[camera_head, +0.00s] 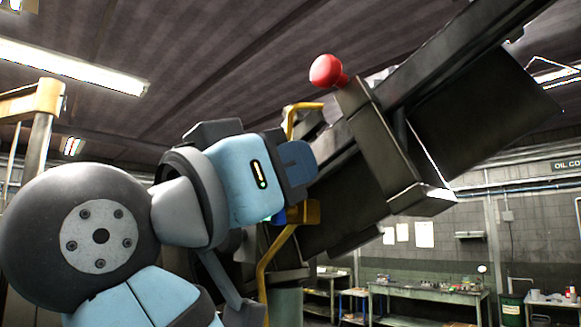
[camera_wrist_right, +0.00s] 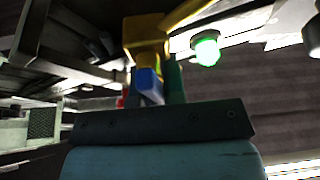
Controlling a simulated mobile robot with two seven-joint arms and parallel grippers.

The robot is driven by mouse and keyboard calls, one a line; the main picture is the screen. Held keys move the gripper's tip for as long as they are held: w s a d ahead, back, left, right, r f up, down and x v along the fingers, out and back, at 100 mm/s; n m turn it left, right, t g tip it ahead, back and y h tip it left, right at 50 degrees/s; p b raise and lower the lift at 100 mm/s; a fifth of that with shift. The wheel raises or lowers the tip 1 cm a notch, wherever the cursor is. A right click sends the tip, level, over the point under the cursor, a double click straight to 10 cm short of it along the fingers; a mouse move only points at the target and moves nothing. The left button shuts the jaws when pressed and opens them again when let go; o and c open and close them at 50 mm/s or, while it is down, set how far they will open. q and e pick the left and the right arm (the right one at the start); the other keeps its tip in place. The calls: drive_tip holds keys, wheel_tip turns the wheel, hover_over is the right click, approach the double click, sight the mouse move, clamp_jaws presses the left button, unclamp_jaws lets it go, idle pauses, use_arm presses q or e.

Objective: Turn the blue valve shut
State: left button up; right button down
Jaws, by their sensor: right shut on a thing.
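The blue valve shows as a narrow blue handle (camera_wrist_right: 149,84) in the right wrist view, below a yellow block (camera_wrist_right: 146,36). In the head view only a small blue patch (camera_head: 279,216) shows beside the yellow pipe fitting (camera_head: 298,212). My right gripper (camera_wrist_right: 152,90) is shut on the blue handle. In the head view its light blue wrist housing hides most of the fingers and the valve. How far the valve is turned cannot be told. My left gripper is not in view.
A large dark machine arm (camera_head: 375,140) slants across the upper right, with a red knob (camera_head: 326,71) on it. A yellow pipe (camera_head: 266,268) runs close to my right wrist. A green lamp (camera_wrist_right: 206,50) glows near the gripper. Workbenches (camera_head: 430,289) stand far behind.

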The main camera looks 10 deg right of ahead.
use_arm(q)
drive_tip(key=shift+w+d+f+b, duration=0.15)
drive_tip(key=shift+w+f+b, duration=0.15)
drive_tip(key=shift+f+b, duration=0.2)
use_arm(e)
drive_tip(key=shift+w+a+f+n+t+y, duration=0.15)
drive_tip(key=shift+n+t+y, duration=0.25)
drive_tip(key=shift+n, duration=0.7)
drive_tip(key=shift+w+a+n+t+y, duration=0.15)
drive_tip(key=shift+w+n+t+y, duration=0.25)
drive_tip(key=shift+n, duration=0.7)
drive_tip(key=shift+w+a+f+n+t+y, duration=0.15)
drive_tip(key=shift+n+t+y, duration=0.25)
drive_tip(key=shift+n, duration=0.7)
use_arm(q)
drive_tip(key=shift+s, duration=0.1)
use_arm(e)
drive_tip(key=c, duration=1.2)
unclamp_jaws()
drive_tip(key=shift+s+d, duration=0.1)
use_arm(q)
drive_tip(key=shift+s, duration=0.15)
use_arm(e)
drive_tip(key=shift+s, duration=0.1)
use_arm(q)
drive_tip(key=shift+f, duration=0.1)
